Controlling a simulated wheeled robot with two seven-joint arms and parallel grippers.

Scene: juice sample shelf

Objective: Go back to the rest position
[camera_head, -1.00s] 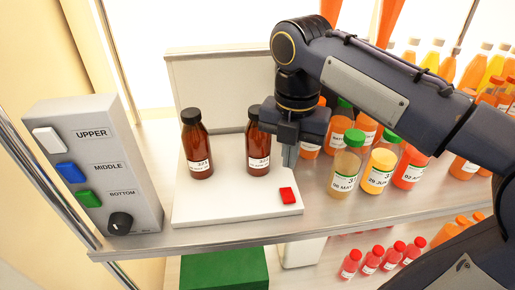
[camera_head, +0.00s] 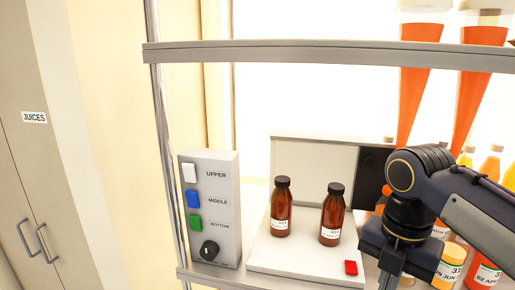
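My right gripper (camera_head: 392,272) hangs from the arm that comes in from the right, at the lower right of the head view. It points down, just right of the white platform. Its fingertips are cut off or hidden at the bottom edge, so I cannot tell if it is open or shut. Two brown bottles with black caps, a left one (camera_head: 281,208) and a right one (camera_head: 332,215), stand upright on the white platform (camera_head: 300,262), apart from the gripper. My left gripper is not in view.
A grey control box (camera_head: 222,225) with white, blue and green buttons and a black knob stands left of the platform. A red button (camera_head: 351,268) is on the platform. An upper shelf edge (camera_head: 330,54) crosses above. Orange juice bottles (camera_head: 485,272) stand at right. A cabinet labelled JUICES (camera_head: 34,117) is at far left.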

